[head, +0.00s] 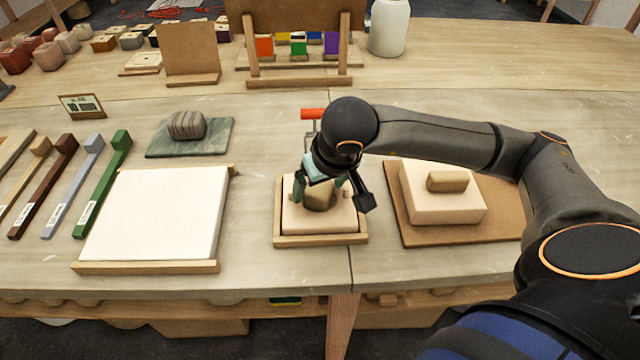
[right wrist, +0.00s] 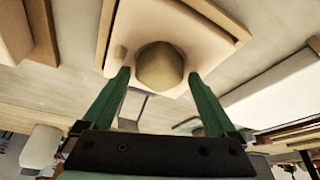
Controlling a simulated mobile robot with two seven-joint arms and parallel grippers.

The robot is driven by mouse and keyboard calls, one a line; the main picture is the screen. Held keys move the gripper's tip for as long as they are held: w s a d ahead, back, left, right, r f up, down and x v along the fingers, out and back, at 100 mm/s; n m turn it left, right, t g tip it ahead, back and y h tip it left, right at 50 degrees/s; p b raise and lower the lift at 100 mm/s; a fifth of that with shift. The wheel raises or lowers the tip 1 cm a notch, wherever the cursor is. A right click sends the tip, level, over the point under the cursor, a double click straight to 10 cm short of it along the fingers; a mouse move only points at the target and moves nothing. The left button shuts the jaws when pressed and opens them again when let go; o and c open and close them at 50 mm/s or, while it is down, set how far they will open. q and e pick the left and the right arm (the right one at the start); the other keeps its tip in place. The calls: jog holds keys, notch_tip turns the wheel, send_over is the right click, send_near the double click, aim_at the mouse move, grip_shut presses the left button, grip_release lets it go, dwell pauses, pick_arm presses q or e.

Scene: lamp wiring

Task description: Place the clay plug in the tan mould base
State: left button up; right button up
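The tan mould base (head: 338,222) sits in a shallow wooden tray in the middle of the table; its pinkish-tan face also shows in the right wrist view (right wrist: 202,42). The olive-brown clay plug (head: 319,197) stands at the middle of the base, also seen in the right wrist view (right wrist: 160,68). I cannot tell how deep it sits. My right gripper (head: 322,186) is over the base, with green fingers apart on either side of the plug. In the right wrist view (right wrist: 158,76) gaps show between fingers and plug. My left gripper is not in view.
A cream block (head: 440,205) with a tan lump (head: 447,181) on top rests on a brown board at right. A white slab (head: 155,215) lies at left, below a green marble board (head: 215,142) with a striped stone. An orange-handled tool (head: 313,114) is behind my right gripper.

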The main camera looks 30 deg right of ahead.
jog(key=shift+o, duration=0.3)
jog(key=shift+r, duration=0.35)
jog(key=v, duration=1.1)
jog(key=shift+s+r, duration=0.15)
jog(key=shift+r, duration=0.2)
